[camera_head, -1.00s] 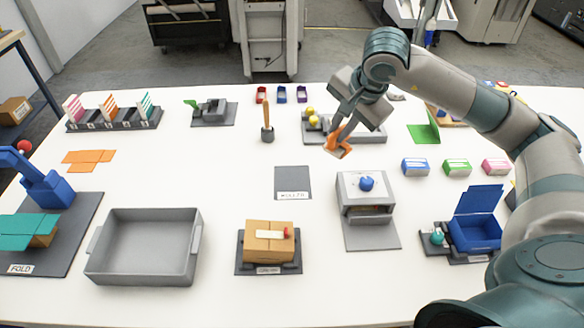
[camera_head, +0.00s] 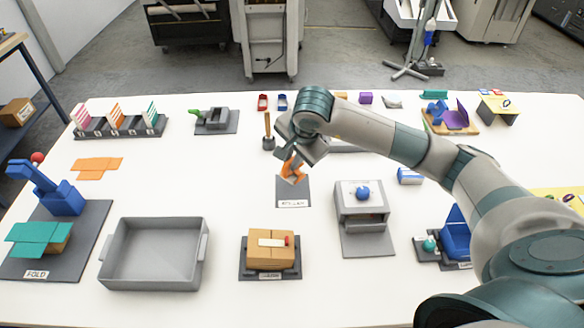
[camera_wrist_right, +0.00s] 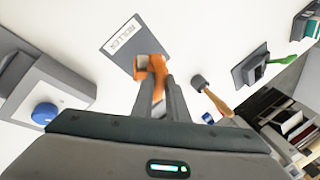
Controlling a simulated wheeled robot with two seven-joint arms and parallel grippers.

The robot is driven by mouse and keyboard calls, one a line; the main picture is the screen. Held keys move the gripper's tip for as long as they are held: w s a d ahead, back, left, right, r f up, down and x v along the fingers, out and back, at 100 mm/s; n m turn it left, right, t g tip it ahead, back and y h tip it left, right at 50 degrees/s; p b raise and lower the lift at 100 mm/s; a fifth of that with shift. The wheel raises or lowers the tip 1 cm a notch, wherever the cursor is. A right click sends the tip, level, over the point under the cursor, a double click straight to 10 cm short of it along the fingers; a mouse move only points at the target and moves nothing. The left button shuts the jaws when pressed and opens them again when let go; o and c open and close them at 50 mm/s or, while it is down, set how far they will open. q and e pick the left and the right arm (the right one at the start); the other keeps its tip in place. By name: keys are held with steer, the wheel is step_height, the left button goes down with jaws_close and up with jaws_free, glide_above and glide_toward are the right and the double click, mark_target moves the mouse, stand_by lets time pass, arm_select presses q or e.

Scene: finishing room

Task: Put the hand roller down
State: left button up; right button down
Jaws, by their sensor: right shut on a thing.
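The orange hand roller (camera_head: 293,172) is held in my right gripper (camera_head: 291,158), over the far part of the grey mat labelled ROLLER (camera_head: 294,192). In the right wrist view the roller (camera_wrist_right: 152,66) sits between the fingertips (camera_wrist_right: 160,90), and the labelled mat (camera_wrist_right: 124,40) lies just beyond it. I cannot tell for sure whether the roller touches the mat. My left gripper is not in view.
A wooden-handled tool (camera_head: 268,135) stands left of the mat. A grey box with a blue knob (camera_head: 361,215) is to its right. A brown box (camera_head: 270,252) on a dark base is nearer. A large grey tray (camera_head: 153,255) is at left front.

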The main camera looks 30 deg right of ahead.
steer(key=shift+f+p, duration=0.65)
step_height(320, 180, down, 2)
steer(key=shift+f+p, duration=0.2)
steer(key=shift+p, duration=0.35)
steer(key=shift+f, duration=0.1)
steer(key=shift+f+b, duration=0.25)
steer(key=shift+b, duration=0.1)
